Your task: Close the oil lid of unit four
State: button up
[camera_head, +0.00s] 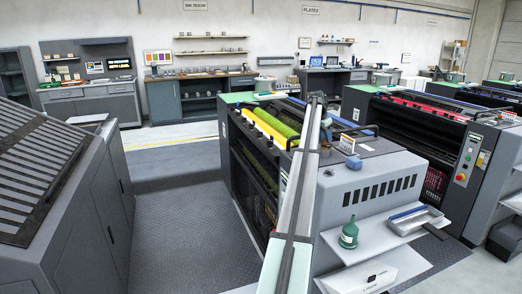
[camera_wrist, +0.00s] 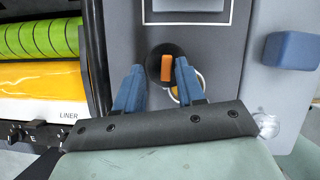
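My gripper (camera_wrist: 160,72) shows in the wrist view with its two blue fingers apart. Between and just beyond the fingertips is a round black part (camera_wrist: 158,55) with an upright orange tab (camera_wrist: 167,69), which looks like the oil lid. A pale ring (camera_wrist: 198,82) shows partly beside it, half hidden by the right finger. I cannot tell whether the lid is open or shut, or whether a finger touches it. In the head view my gripper (camera_head: 325,137) is over the grey top of the near printing unit (camera_head: 375,185); the lid is hidden there. No unit number is readable.
A blue block (camera_wrist: 292,50) stands right of the fingers, also in the head view (camera_head: 353,161). Green and yellow rollers (camera_wrist: 40,58) lie left. A side shelf (camera_head: 375,238) holds a green oil can (camera_head: 349,235) and a tray (camera_head: 418,220). Another unit (camera_head: 425,125) stands right.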

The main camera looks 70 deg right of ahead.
jog(key=w+a+r+m, duration=0.2)
jog(key=r+m, duration=0.4)
jog(key=m, duration=0.1)
jog(key=w+a+r+m, duration=0.1)
jog(key=a+r+m, duration=0.1)
jog(key=r+m, duration=0.5)
jog(key=w+a+f+m+t, duration=0.1)
jog(key=w+a+f+m, duration=0.6)
jog(key=w, duration=0.4)
jog(key=w+a+f+m+t, duration=0.1)
jog(key=w+a+f+m, duration=0.6)
jog(key=w+f, duration=0.3)
jog(key=shift+w+f+m, duration=0.15)
jog(key=shift+w+m, duration=0.25)
jog(key=shift+w, duration=0.45)
dwell(1.5)
